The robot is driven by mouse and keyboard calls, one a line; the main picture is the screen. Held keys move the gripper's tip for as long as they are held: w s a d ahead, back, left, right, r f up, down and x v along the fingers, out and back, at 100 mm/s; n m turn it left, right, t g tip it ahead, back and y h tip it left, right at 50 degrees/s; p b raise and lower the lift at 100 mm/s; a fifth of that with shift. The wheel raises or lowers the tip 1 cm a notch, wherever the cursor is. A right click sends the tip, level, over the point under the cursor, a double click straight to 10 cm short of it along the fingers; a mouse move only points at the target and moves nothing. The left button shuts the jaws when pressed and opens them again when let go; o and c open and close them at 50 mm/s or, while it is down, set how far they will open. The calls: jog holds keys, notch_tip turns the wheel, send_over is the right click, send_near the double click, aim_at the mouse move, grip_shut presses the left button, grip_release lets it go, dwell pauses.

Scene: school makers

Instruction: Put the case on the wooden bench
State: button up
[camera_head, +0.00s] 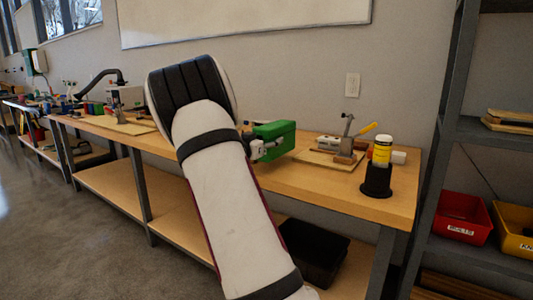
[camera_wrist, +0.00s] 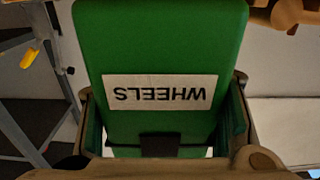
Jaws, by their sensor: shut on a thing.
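The case is a green box (camera_head: 275,139) with a white label reading "WHEELS", upside down in the wrist view (camera_wrist: 160,55). My gripper (camera_head: 258,149) is shut on it, with one finger on each side of the case in the wrist view (camera_wrist: 162,125). The wooden bench (camera_head: 325,186) runs along the wall, and the case shows over its top in the head view. I cannot tell whether the case touches the bench top. My arm hides part of the bench and part of the gripper.
Right of the case on the bench are a board with a clamp-like tool (camera_head: 330,155) and a yellow-and-white bottle in a black holder (camera_head: 377,180). A black bin (camera_head: 314,252) sits on the lower shelf. A metal rack holds red (camera_head: 462,215) and yellow bins (camera_head: 514,232).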

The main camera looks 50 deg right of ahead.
jog(key=shift+w+d, duration=0.25)
jog(key=shift+w, duration=0.1)
jog(key=shift+w+d+f, duration=0.1)
jog(key=shift+w+f, duration=0.05)
jog(key=shift+f, duration=0.1)
notch_tip(320, 180, down, 3)
jog(key=shift+f+b, duration=0.1)
jog(key=shift+b, duration=1.15)
jog(key=o, duration=1.6)
jog(key=shift+o, duration=0.2)
